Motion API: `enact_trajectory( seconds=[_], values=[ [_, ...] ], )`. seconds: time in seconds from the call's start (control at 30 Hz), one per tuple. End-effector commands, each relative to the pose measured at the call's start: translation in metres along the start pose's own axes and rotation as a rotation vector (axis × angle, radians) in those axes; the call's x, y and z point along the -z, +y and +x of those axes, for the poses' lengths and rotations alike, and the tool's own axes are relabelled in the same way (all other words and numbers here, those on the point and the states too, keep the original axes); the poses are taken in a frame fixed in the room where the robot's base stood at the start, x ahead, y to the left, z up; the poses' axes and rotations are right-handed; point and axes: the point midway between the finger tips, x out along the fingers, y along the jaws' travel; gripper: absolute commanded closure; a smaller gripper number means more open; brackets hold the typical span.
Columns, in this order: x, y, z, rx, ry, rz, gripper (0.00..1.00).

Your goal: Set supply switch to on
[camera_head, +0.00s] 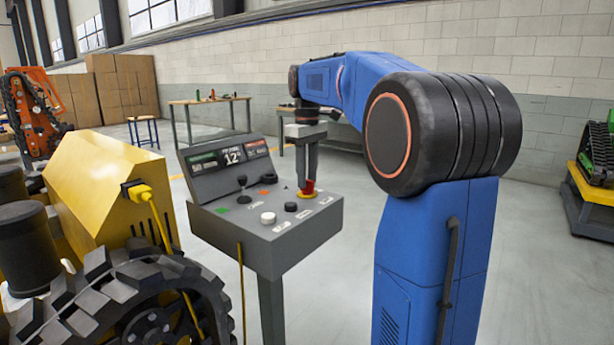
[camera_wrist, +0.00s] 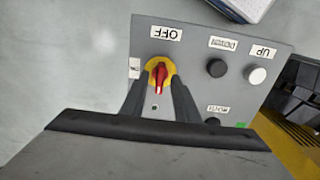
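The supply switch is a red rotary handle (camera_wrist: 160,76) on a yellow round plate, set in the grey control panel (camera_wrist: 185,40). In the wrist view an OFF label (camera_wrist: 166,33) is beyond it, and a small sideways label (camera_wrist: 134,68) that I cannot read is to its left. In the head view the red handle (camera_head: 309,186) is at the console's far right. My gripper (camera_wrist: 161,80) points down at the switch, one finger on each side of the handle. The fingers look apart, with a narrow gap to the handle; contact cannot be made out.
The console (camera_head: 270,245) also has a black button (camera_wrist: 216,68), a white button (camera_wrist: 257,75), a joystick (camera_head: 242,188) and a display (camera_head: 232,155). A yellow tracked carrier (camera_head: 105,180) stands close on the left, joined by a yellow cable (camera_head: 155,215).

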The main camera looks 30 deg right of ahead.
Motion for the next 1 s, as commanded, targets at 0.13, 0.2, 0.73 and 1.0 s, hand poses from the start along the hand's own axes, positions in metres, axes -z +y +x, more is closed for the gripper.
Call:
enact_trajectory(
  seconds=[0.13,0.2,0.73,1.0],
  values=[
    [-0.0001,-0.0001,0.002,0.0,0.0,0.0,0.72],
    [-0.0001,-0.0001,0.0019,0.0,0.0,0.0,0.72],
    [0.0,0.0,0.0015,0.0,0.0,0.017,1.0],
    [0.0,0.0001,0.0015,0.0,0.0,0.138,1.0]
  ],
)
